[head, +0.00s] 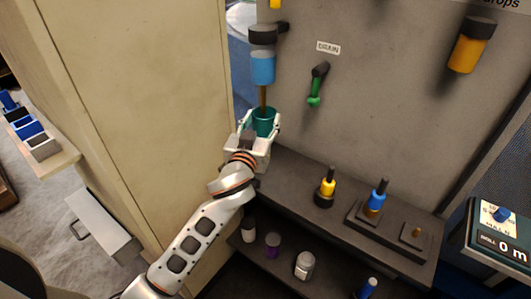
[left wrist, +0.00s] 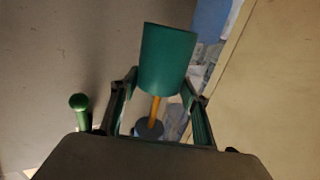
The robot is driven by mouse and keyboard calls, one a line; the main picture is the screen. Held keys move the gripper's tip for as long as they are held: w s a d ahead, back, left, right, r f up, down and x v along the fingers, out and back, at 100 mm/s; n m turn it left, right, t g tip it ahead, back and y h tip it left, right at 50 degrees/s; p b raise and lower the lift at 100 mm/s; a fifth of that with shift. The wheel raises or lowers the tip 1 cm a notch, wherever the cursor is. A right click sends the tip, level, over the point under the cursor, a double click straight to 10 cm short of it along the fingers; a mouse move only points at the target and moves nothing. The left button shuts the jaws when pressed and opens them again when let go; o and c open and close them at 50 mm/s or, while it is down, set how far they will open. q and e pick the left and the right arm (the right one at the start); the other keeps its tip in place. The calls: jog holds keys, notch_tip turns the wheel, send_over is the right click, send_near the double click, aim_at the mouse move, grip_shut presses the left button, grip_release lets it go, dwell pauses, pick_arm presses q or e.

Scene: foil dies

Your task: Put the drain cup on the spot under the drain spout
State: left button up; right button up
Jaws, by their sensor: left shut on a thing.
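My left gripper (head: 259,124) is shut on the teal drain cup (head: 265,117) and holds it upright, off the shelf, near the grey panel. In the left wrist view the cup (left wrist: 166,58) stands between the two fingers of the gripper (left wrist: 160,92). A brown rod or tube (head: 263,97) runs down from a blue container (head: 262,68) to the cup's mouth; I cannot tell whether it touches. A green-tipped spout (head: 315,90) hangs under the DRAIN label (head: 328,47), right of the cup. The spot under it is not clearly marked. My right gripper is not in view.
Several containers stand on the lower shelf. An orange container (head: 467,50) hangs at upper right. A beige door (head: 130,90) stands left of the arm.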

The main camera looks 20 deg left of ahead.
aim_at(260, 133)
pick_arm(q)
jog(key=f, duration=0.4)
jog(key=shift+a+b, duration=0.2)
jog(key=shift+b, duration=0.2)
jog(key=shift+d+f, duration=0.1)
jog(key=shift+f, duration=0.5)
notch_tip(260, 133, down, 3)
jog(key=shift+f+b, duration=0.15)
jog(key=shift+b, duration=0.55)
jog(key=shift+f, duration=0.15)
jog(key=o, duration=1.2)
